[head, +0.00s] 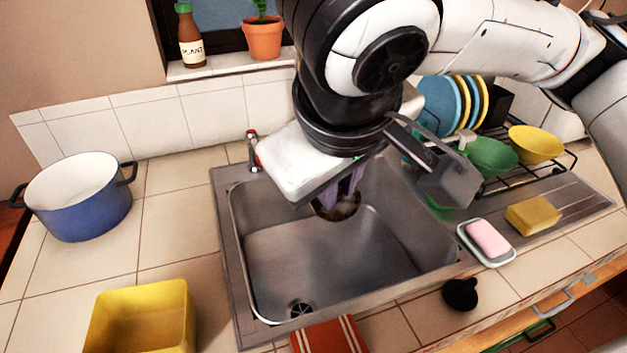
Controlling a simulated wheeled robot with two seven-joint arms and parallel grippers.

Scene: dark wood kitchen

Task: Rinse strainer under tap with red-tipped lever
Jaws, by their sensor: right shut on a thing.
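My right gripper (346,195) reaches down over the sink basin (305,250) from above. It is shut on a small dark round thing with a brownish inside, which looks like the strainer (336,210). My white gripper body hides most of it, and it appears to be above the back part of the basin. The tap lever (252,138) shows at the sink's back left edge, with red on it. The spout is hidden behind my gripper, and I cannot see any water running. My left gripper is not in view.
A blue pot (80,205) and a yellow bin (140,318) stand left of the sink. A pink soap in a dish (487,243), a yellow sponge (533,214) and a dish rack with bowls (537,145) are at the right. A black stopper (460,294) lies in front.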

